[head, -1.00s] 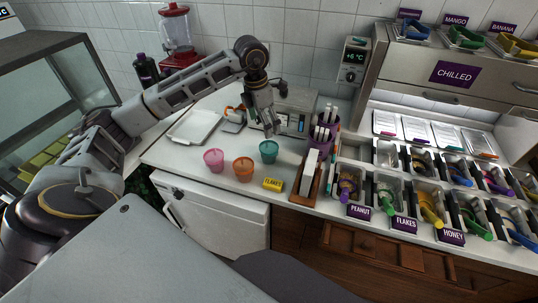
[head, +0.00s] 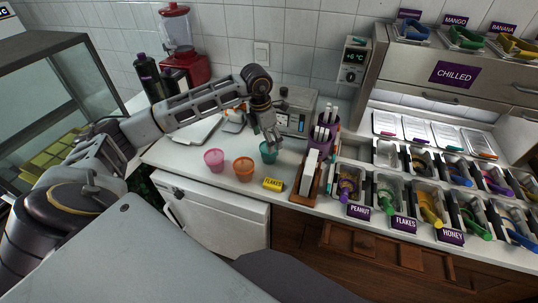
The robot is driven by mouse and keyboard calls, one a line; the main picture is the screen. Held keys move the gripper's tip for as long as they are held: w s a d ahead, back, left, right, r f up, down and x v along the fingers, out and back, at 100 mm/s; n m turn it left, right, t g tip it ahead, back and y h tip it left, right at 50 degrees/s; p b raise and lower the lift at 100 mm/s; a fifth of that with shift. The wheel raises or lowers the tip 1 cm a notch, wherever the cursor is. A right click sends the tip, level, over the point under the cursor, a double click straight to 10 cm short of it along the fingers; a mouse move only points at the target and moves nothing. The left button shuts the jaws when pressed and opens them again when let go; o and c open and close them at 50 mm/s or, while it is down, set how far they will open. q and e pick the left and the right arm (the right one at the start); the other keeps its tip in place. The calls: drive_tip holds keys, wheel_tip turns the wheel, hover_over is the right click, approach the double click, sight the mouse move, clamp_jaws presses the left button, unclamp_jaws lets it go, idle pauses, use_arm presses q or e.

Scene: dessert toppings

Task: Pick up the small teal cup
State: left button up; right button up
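The small teal cup (head: 267,154) stands upright on the white counter, at the right end of a row of cups. My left gripper (head: 271,142) has come in from the left and points down at the teal cup's rim, overlapping its upper part. The fingers look spread a little, but they are small, and I cannot tell whether they touch the cup. The orange cup (head: 243,169) and the pink cup (head: 214,161) stand to its left. My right gripper is not in view.
A grey appliance (head: 296,112) stands behind. The counter's front left is clear.

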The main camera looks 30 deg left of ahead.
sight(268, 159)
use_arm(q)
drive_tip(key=f, duration=0.4)
drive_tip(key=shift+w+d+f+p, duration=0.1)
drive_tip(key=shift+w+f+p, duration=0.05)
drive_tip(key=shift+w+p, duration=0.2)
drive_tip(key=shift+f, duration=0.4)
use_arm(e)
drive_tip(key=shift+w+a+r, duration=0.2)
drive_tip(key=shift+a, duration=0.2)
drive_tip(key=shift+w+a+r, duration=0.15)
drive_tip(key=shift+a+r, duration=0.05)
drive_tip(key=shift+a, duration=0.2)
